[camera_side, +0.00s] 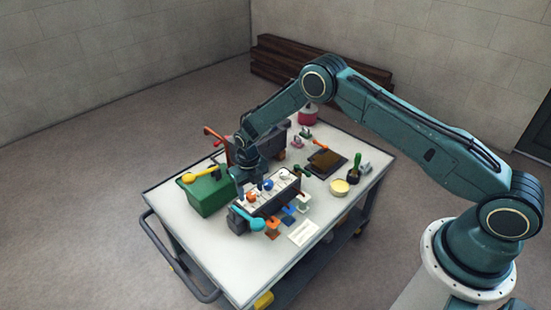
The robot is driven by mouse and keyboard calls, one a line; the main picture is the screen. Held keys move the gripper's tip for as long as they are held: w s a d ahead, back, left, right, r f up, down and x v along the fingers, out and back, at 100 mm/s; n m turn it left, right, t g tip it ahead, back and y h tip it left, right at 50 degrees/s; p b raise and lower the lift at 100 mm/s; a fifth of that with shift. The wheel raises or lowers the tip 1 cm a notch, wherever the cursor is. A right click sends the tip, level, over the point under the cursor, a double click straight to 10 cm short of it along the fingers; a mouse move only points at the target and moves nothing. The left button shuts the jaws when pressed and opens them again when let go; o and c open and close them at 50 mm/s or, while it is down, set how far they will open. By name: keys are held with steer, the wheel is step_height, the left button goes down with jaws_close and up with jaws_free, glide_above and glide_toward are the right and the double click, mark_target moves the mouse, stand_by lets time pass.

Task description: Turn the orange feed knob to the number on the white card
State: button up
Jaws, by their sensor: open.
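A dark control box with a pale top panel (262,197) stands on the trolley and carries a row of knobs. The orange knob (250,197) is at its near left end, with a blue knob (268,185) and a white knob (284,174) beyond it. My gripper (243,187) points down at the left side of the box, close to the orange knob. It is open, and I cannot tell whether it touches the knob. The white card (303,232) lies flat in front of the box; its writing is too small to read.
A green box (208,193) with a yellow handle stands left of the panel. A turquoise handle (248,219) and orange, blue and white tabs (288,216) are along its front. A yellow bowl (339,188), a green-handled tool (355,168) and a dark tray (327,164) stand right.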

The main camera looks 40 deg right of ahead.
mark_target(251, 195)
step_height(251, 195, up, 12)
steer(key=shift+r, duration=0.15)
stand_by(0.4)
stand_by(0.3)
steer(key=m, duration=3.6)
step_height(251, 195, down, 14)
steer(key=shift+r, duration=0.1)
